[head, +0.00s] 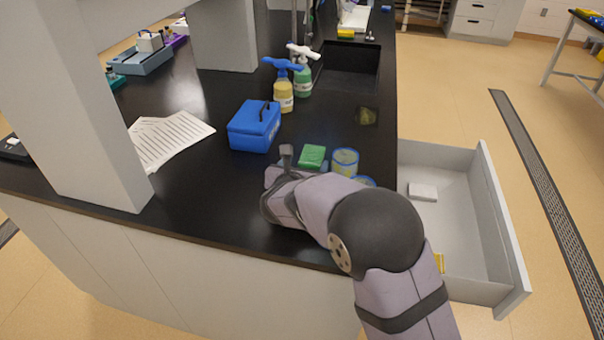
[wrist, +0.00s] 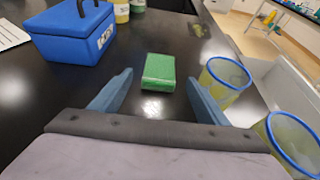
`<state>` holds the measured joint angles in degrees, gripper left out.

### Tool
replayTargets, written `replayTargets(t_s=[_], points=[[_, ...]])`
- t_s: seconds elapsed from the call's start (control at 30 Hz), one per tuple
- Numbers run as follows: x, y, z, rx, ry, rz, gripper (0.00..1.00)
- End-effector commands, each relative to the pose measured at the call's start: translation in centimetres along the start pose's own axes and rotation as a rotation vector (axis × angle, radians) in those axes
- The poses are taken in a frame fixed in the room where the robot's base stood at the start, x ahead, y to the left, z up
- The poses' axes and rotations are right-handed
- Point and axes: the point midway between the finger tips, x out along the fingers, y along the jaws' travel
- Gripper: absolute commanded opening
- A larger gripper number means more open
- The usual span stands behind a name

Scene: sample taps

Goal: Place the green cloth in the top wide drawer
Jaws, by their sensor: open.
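The green cloth (head: 312,157) is a small folded block lying on the black counter. In the wrist view the cloth (wrist: 159,71) is just ahead of my gripper (wrist: 155,92), roughly centred between the two blue fingers. My gripper is open and empty, apart from the cloth. In the head view my gripper (head: 286,160) is mostly hidden by my own arm. The wide drawer (head: 455,220) is pulled open at the right of the counter. It holds a small white block (head: 423,192) and a yellow item (head: 439,262), partly hidden by my arm.
Two blue-rimmed clear cups (head: 344,161) (wrist: 286,140) stand right of the cloth, close to my right finger. A blue box (head: 254,126) with a handle stands to the left.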

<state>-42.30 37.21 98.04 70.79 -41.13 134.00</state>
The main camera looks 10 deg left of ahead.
Motion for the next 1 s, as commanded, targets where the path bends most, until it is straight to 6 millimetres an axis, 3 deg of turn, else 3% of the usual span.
replayTargets(t_s=[0.2,0.4,0.9,1.0], points=[[-2.9,0.1,-0.1,0.0,-0.001,0.001,0.69],[-4.2,0.0,0.0,0.001,-0.001,0.0,0.69],[-4.4,0.0,0.0,0.0,0.0,-0.001,0.73],[-3.7,-0.1,-0.1,0.001,0.0,-0.002,0.73]])
